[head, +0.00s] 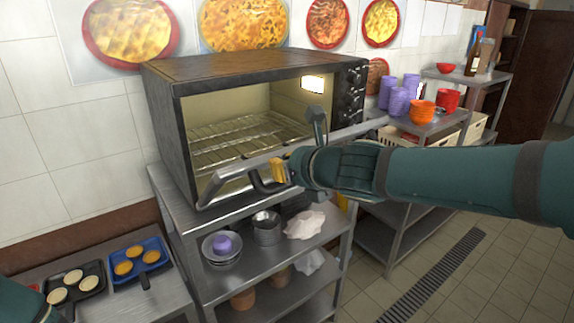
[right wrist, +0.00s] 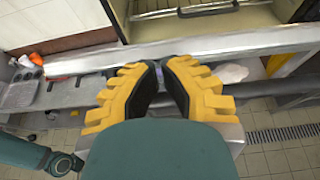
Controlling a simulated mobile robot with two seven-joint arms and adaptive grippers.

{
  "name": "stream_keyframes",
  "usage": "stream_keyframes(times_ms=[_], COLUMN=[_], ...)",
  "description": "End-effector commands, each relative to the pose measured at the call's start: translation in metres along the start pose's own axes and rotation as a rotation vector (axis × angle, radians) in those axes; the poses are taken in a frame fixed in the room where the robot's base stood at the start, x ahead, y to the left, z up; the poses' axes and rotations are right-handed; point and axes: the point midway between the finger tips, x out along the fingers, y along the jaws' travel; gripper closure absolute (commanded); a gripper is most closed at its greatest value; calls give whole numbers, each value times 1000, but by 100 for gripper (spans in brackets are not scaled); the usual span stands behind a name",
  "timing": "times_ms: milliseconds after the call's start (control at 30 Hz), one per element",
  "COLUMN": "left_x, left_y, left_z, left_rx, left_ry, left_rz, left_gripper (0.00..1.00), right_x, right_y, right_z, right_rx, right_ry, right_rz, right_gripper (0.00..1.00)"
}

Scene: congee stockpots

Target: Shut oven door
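The black oven (head: 253,68) stands on a metal shelf unit with its door (head: 232,170) lowered and its lit inside and wire racks in sight. The door's grey edge runs slantwise in front of the opening; in the right wrist view the door edge (right wrist: 200,44) crosses ahead of the fingertips. My right gripper (head: 278,170) is at the door edge, beside a dark curved handle part (head: 264,186). In the right wrist view, the yellow fingers of my right gripper (right wrist: 160,72) are drawn together at the tips, with nothing clearly held. Contact with the door is unclear. My left gripper is out of view.
Below the oven, the shelf (head: 262,250) holds metal bowls and a white cloth (head: 305,224). A lower left counter carries a blue tray (head: 140,262) and a dark tray (head: 74,284).

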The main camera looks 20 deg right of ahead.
Motion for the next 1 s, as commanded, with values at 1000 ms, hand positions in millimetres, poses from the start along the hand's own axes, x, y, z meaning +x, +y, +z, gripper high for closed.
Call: stream_keyframes(times_ms=[1000], left_x=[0], left_y=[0], left_z=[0], left_rx=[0], left_ry=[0], left_rz=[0], left_gripper=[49], right_x=[3], right_y=[8], right_z=[7], right_rx=[1], right_ry=[0], right_rz=[1], right_gripper=[100])
